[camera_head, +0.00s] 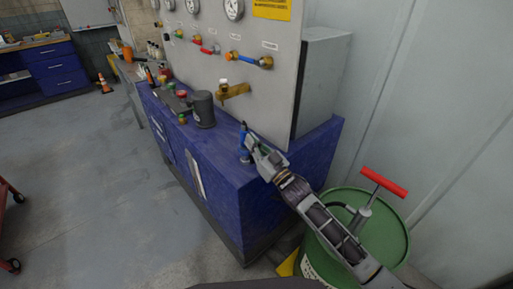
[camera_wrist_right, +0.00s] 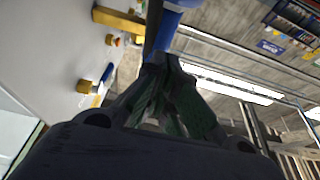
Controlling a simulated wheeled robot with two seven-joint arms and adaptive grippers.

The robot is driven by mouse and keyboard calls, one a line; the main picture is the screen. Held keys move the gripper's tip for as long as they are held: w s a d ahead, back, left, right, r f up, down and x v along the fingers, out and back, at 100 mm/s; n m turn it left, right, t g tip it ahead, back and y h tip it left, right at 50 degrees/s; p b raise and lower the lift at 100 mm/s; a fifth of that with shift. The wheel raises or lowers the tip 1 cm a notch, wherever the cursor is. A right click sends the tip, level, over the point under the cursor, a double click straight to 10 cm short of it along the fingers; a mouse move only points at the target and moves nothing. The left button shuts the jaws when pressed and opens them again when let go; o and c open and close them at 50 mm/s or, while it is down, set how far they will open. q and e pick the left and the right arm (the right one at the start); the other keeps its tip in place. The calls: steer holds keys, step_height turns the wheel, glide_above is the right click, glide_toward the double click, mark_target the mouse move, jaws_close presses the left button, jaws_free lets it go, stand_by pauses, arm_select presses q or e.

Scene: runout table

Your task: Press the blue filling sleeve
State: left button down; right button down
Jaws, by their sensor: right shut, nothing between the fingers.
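In the right wrist view the sleeve (camera_wrist_right: 168,28) is a blue cylinder just beyond my fingertips, with a paler blue collar at the top edge of the picture. My right gripper (camera_head: 252,143) is shut and empty, its tips right at the sleeve. In the right wrist view the gripper (camera_wrist_right: 172,66) shows its fingers closed together, and I cannot tell whether they touch the sleeve. My left gripper is out of view.
A grey panel (camera_head: 225,45) with gauges and coloured valves rises behind the cabinet (camera_head: 215,160). A brass tap (camera_head: 235,90) juts from it above the sleeve. A grey canister (camera_head: 203,108) stands to the left. A green drum (camera_head: 385,228) with a red-handled pump (camera_head: 383,182) stands at the right.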

steer(key=shift+w+a+f, duration=0.1)
steer(key=shift+w+f, duration=0.1)
steer(key=shift+f, duration=0.9)
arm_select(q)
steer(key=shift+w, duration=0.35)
arm_select(e)
steer(key=shift+f, duration=0.85)
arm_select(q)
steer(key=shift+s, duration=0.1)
